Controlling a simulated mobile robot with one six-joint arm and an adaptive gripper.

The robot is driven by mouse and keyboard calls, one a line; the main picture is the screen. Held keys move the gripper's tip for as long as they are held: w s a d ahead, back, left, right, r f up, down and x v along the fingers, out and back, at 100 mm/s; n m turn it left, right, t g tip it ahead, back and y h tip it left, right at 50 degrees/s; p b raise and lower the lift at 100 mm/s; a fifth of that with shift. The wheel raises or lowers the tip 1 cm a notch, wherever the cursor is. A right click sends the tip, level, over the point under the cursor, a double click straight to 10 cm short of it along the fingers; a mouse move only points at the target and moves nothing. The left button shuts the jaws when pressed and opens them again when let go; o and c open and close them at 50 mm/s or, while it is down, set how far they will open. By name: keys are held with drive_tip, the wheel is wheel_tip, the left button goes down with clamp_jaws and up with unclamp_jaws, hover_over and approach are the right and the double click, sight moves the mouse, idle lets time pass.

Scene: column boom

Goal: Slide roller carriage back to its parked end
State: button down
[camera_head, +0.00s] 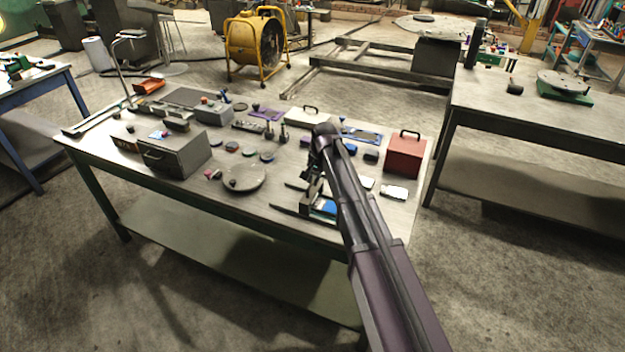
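I cannot pick out the roller carriage for certain. A long pale rail-like strip (95,120) lies along the left end of the workbench (220,222), with a thin upright post (117,72) beside it. My arm reaches in from the bottom right, and its wrist bends down over the right part of the bench. My gripper (312,192) is low over the bench's front right, partly hidden by my arm. Dark bars and a blue item (325,206) show beside it. Whether its fingers are open or touch anything is too small to tell.
A grey drawer box (180,158), a round disc (244,177), a red toolbox (405,155) and a white case (307,118) stand on the bench with many small parts. A second bench (545,112) is at right. A yellow fan (254,48) stands behind.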

drive_tip(key=w+a, duration=0.3)
drive_tip(key=a, duration=0.6)
drive_tip(key=shift+w+a, duration=0.2)
drive_tip(key=shift+a, duration=0.1)
drive_tip(key=c, duration=0.7)
unclamp_jaws()
drive_tip(key=shift+a, duration=0.1)
drive_tip(key=shift+d, duration=0.25)
